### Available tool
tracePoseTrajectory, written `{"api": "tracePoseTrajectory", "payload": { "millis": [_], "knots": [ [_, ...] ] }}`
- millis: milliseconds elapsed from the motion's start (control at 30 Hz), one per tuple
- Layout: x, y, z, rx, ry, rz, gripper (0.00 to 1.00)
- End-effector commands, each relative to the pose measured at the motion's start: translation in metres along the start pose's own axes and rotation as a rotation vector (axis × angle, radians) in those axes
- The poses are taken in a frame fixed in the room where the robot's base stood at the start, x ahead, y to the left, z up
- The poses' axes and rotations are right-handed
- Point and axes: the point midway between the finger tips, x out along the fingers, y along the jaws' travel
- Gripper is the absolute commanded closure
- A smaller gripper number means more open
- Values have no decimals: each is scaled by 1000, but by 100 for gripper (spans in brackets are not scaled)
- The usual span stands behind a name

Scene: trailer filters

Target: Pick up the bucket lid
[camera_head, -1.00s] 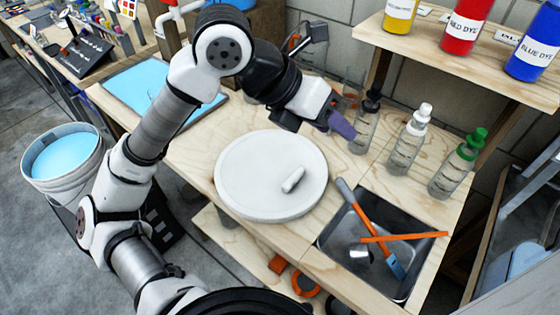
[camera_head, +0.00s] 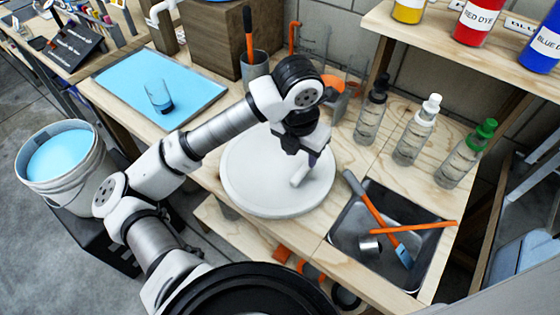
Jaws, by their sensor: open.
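The bucket lid (camera_head: 255,185) is a round white disc lying flat on the wooden workbench, with a short white bar handle (camera_head: 299,177) on top, right of its middle. My gripper (camera_head: 308,163) points down over the lid, right at the handle. It is open, with a purple fingertip showing beside the handle's upper end. The other finger is hidden or too small to make out, and I cannot tell whether the fingers touch the handle. The white bucket (camera_head: 98,172) with blue liquid stands at the left.
A dark metal tray (camera_head: 342,235) with orange-handled tools sits right of the lid. Several clear bottles (camera_head: 411,143) stand behind it. A blue-filled tray (camera_head: 112,78) with a glass (camera_head: 158,97) lies back left. A shelf (camera_head: 430,40) with dye bottles overhangs the back right.

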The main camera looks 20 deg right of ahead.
Motion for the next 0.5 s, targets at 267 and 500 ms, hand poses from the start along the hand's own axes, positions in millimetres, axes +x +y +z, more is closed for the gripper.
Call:
{"api": "tracePoseTrajectory", "payload": {
  "millis": [267,500],
  "knots": [
    [18,-2,-1,1,0,-4,56],
    [48,-4,-5,-2,1,-5,56]
  ]
}}
